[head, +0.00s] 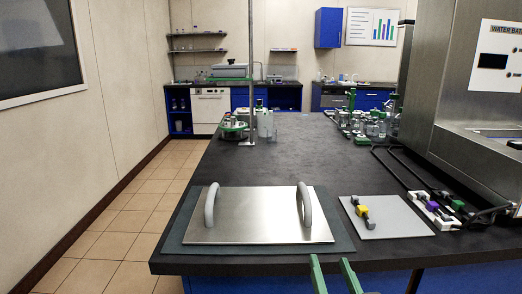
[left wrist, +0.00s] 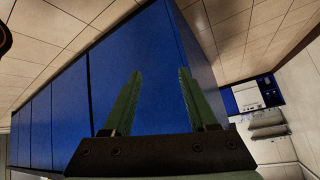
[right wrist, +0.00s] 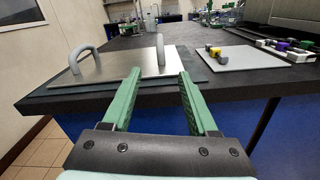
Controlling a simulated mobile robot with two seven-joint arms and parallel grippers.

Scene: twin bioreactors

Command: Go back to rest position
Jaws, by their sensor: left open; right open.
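My right gripper (head: 333,276) shows its green fingertips at the bottom of the head view, in front of the table's front edge. In the right wrist view its two green fingers (right wrist: 158,88) are apart with nothing between them. My left gripper (left wrist: 160,90) shows only in the left wrist view. Its green fingers are spread and empty, facing blue cabinet fronts (left wrist: 140,60). Neither gripper touches anything in view.
A steel plate with two grey handles (head: 255,215) lies on the dark table (head: 270,165) near its front edge. Right of it is a grey mat (head: 385,222) with a yellow-and-black connector (head: 361,209). A water bath (head: 470,100) stands at right. Tiled floor (head: 130,205) is clear at left.

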